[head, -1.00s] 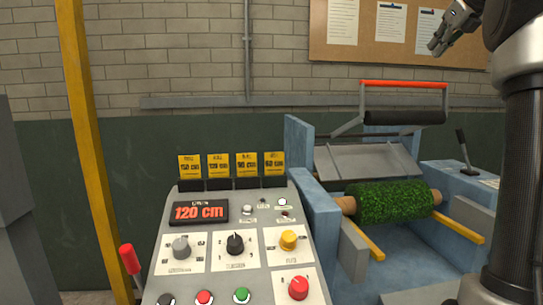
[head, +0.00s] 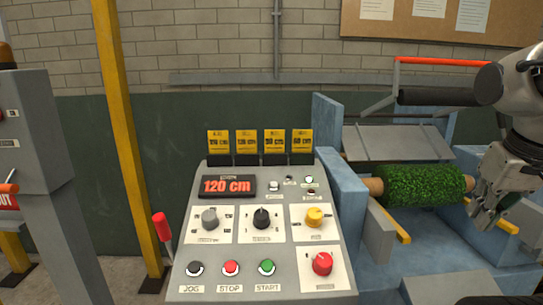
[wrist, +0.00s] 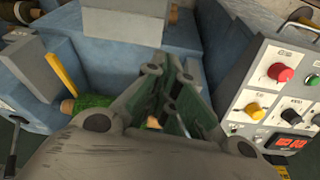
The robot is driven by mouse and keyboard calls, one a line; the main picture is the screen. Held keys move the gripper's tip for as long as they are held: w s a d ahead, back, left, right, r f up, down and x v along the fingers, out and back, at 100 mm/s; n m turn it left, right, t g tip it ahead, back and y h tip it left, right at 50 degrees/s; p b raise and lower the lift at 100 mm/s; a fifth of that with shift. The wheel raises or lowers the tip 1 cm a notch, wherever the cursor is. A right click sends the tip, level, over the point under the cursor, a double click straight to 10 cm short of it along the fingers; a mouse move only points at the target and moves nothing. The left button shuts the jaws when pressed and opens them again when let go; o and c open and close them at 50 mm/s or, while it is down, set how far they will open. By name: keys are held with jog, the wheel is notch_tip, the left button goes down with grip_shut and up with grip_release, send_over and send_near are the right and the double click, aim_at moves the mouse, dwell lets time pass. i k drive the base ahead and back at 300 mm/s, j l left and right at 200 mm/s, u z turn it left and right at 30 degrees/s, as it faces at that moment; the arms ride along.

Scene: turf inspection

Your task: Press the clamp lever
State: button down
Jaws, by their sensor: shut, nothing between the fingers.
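No lever is clearly labelled as the clamp lever. A black lever (wrist: 14,145) shows at the left edge of the wrist view; in the head view my arm covers that area. A red-handled lever (head: 161,228) stands left of the console. A red bar (head: 445,60) spans above the black roller on the blue machine. My gripper (head: 484,214) is shut and empty, pointing down at the right end of the green turf roll (head: 424,187). In the wrist view my gripper (wrist: 175,75) hides part of the roll (wrist: 95,103).
The grey console (head: 262,262) stands in the middle with knobs, buttons and a 120 cm display (head: 228,186). The blue machine (head: 345,190) is at right with a yellow bar (head: 390,222). A yellow post (head: 120,140) and grey cabinet (head: 42,150) are at left.

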aim_at(501, 121)
jog(key=z, duration=1.15)
